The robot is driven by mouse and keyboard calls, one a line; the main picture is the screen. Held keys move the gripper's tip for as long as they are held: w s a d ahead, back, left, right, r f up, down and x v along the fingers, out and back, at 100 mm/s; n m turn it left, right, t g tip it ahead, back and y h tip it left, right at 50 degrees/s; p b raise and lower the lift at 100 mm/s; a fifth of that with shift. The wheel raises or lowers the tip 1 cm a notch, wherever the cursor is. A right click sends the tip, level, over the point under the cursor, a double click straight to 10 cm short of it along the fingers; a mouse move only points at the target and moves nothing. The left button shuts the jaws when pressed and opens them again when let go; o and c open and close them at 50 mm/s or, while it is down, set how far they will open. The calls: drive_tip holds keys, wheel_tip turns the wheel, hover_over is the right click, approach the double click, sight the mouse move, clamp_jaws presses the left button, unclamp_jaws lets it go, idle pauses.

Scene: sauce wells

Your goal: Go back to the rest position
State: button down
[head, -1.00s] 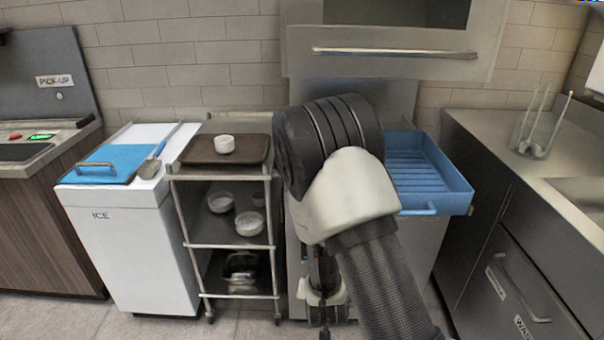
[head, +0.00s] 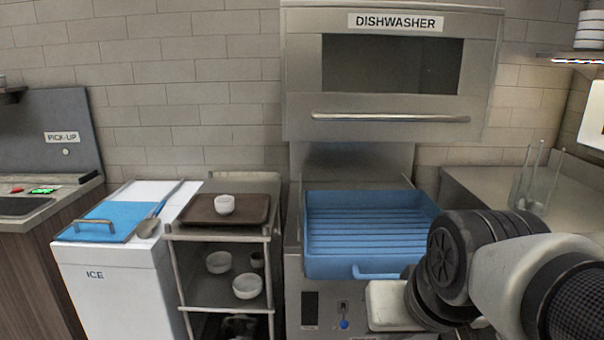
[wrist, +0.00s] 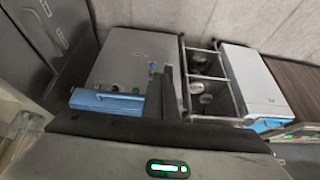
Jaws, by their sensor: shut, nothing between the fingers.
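My gripper (wrist: 168,88) shows in the wrist view as dark fingers close together, shut and empty. Beyond it are the blue rack, the cart and the ice bin, seen tilted and apart from the fingers. In the head view my arm is bent at the lower right, in front of the counter and the rack's right corner. The fingers cannot be made out there.
The dishwasher (head: 392,117) has its hood raised over a blue rack (head: 370,262). A cart holds a brown tray (head: 190,212) with a white bowl (head: 224,204) and bowls below. An ice bin (head: 110,290) stands left. Glass holder (head: 538,190) stands on the right counter.

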drive_tip(key=s+d+r+p, duration=0.1)
drive_tip(key=s+r+p, duration=0.2)
drive_tip(key=r+p, duration=1.8)
drive_tip(key=shift+r+p, duration=0.4)
drive_tip(key=shift+r, duration=0.4)
